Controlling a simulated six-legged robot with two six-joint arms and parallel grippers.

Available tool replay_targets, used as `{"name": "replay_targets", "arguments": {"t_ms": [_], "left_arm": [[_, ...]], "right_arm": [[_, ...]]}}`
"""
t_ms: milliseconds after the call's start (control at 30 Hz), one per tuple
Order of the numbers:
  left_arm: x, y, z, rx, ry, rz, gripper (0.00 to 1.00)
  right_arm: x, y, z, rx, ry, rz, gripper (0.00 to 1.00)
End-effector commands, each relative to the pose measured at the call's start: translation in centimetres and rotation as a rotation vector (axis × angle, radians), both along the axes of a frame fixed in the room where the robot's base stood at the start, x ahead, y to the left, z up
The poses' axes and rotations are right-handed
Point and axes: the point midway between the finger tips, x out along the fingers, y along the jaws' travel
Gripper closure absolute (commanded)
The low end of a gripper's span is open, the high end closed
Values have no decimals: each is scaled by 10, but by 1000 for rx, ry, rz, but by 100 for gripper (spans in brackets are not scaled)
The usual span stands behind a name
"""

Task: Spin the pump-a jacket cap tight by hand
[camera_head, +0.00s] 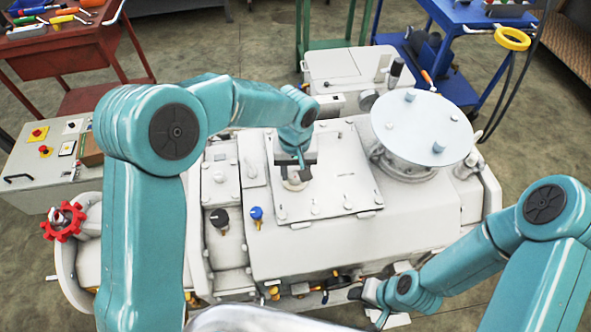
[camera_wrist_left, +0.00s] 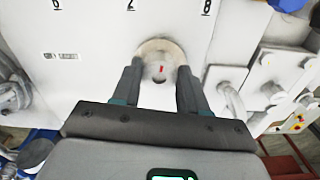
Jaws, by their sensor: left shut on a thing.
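The jacket cap (camera_head: 294,184) is a small round, pale cap on the white top plate of the pump. In the left wrist view the cap (camera_wrist_left: 160,52) has a beige rim and a small red mark on its face. My left gripper (camera_head: 297,172) comes down on it from above, and its dark fingers (camera_wrist_left: 160,78) hold the cap from both sides. The fingers hide part of the cap in the head view. My right gripper (camera_head: 372,300) is low at the pump's front edge, small and partly hidden by its arm, so its jaws are unclear.
The white pump housing (camera_head: 400,215) fills the middle. A round light-blue flange (camera_head: 421,128) stands right of the plate. A blue knob (camera_head: 256,213) and black knob (camera_head: 219,217) are left of the plate. A red handwheel (camera_head: 63,221) is far left. Tool carts stand behind.

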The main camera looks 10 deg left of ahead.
Motion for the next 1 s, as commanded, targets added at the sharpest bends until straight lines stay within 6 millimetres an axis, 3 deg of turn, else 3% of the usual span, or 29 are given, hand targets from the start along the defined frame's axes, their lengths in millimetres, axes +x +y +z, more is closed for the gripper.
{"name": "replay_targets", "arguments": {"t_ms": [400,1000], "left_arm": [[3,2,-1,1,-9,-366,87],[4,2,2,2,-13,-935,87]], "right_arm": [[0,0,-13,0,0,0,57],[0,0,-17,0,0,0,57]]}}
